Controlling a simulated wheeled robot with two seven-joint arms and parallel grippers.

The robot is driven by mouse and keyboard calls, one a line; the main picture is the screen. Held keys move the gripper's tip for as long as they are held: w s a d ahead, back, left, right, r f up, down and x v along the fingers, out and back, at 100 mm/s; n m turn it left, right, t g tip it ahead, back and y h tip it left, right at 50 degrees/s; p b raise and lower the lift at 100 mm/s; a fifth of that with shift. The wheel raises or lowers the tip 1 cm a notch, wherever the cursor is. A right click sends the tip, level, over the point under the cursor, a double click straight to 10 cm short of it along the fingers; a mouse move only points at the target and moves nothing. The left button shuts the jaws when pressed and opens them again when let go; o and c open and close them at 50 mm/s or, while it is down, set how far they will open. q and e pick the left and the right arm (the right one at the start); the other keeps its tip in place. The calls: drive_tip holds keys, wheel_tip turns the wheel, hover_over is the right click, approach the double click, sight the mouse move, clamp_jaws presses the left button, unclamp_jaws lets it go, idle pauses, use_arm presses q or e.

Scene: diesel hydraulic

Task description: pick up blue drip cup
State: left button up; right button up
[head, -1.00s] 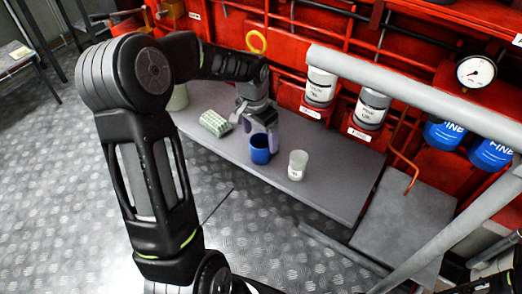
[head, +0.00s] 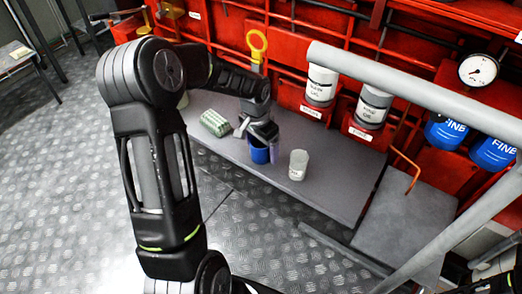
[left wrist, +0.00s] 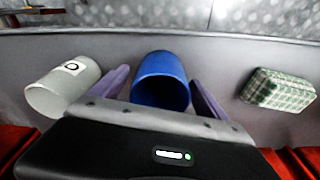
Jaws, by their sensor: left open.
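The blue drip cup (head: 259,152) stands on the grey bench (head: 335,188). My left gripper (head: 262,143) is right above and around it in the head view, hiding part of its rim. In the left wrist view the cup (left wrist: 161,82) lies between the two purple fingers of my left gripper (left wrist: 160,92). The fingers are apart, with a gap visible on each side of the cup. My right gripper does not show in these views.
A whitish labelled cup (head: 298,165) stands just right of the blue one. A green checked bundle (head: 215,123) lies to its left. Red machinery with grey-white canisters (head: 321,84) rises behind the bench. A grey pipe (head: 420,88) crosses at the right.

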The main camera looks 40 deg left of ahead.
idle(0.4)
use_arm(q)
drive_tip(key=c, duration=1.4)
drive_tip(key=shift+c, duration=0.2)
drive_tip(key=shift+r, duration=0.1)
wheel_tip(320, 180, up, 10)
drive_tip(key=p, duration=0.1)
